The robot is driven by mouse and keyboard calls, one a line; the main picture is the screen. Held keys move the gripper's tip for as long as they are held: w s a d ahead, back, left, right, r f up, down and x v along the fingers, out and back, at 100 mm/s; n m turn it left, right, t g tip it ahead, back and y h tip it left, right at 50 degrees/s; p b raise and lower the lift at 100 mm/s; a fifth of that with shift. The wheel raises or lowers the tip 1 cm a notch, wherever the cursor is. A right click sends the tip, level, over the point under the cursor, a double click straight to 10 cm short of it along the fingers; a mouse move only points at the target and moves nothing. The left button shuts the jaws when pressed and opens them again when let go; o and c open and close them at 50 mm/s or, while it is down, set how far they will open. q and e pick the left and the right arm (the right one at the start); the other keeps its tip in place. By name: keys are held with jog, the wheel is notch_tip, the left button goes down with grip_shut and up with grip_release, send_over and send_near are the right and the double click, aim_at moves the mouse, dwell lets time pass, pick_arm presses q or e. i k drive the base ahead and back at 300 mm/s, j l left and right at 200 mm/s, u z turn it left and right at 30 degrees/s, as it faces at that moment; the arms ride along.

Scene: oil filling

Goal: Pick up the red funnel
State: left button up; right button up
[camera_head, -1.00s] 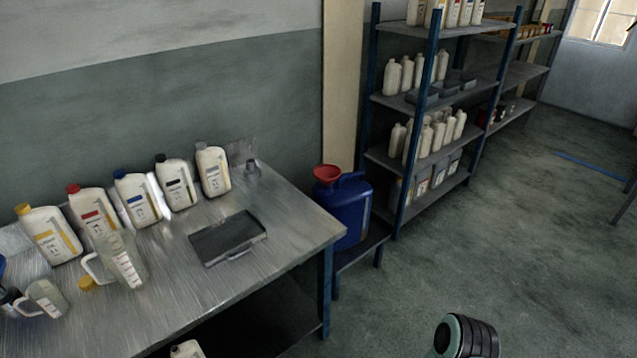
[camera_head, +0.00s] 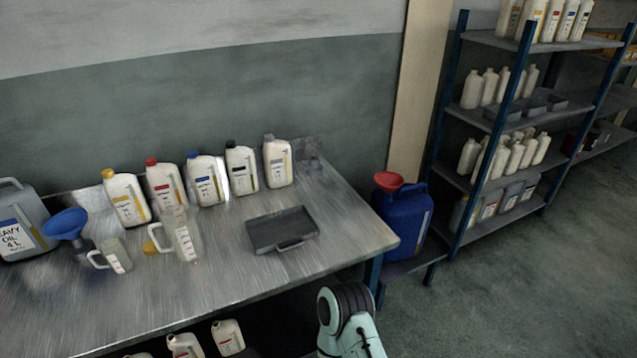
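The red funnel (camera_head: 388,181) sits on top of a blue jerry can (camera_head: 402,217), to the right of the metal workbench. Its wide mouth faces up. A dark and pale green part of my own arm shows at the bottom centre, below the bench's front edge and well short of the funnel. No gripper fingers are in view, and nothing touches the funnel.
The metal workbench (camera_head: 345,235) holds several oil bottles, a dark tray (camera_head: 282,229), clear measuring jugs, a blue funnel (camera_head: 66,224) and a grey oil can (camera_head: 22,222). A blue-framed shelf (camera_head: 484,122) with bottles stands at right. Floor (camera_head: 530,290) at lower right is clear.

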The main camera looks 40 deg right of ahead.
aim_at(388, 182)
jog(key=l+u, duration=0.1)
jog(key=u, duration=1.6)
jog(key=k+l+u, duration=0.2)
jog(key=k+l, duration=0.4)
jog(key=l, duration=0.15)
jog(key=k+l, duration=0.7)
jog(key=l, duration=0.15)
jog(key=k+l, duration=0.7)
jog(key=l, duration=0.1)
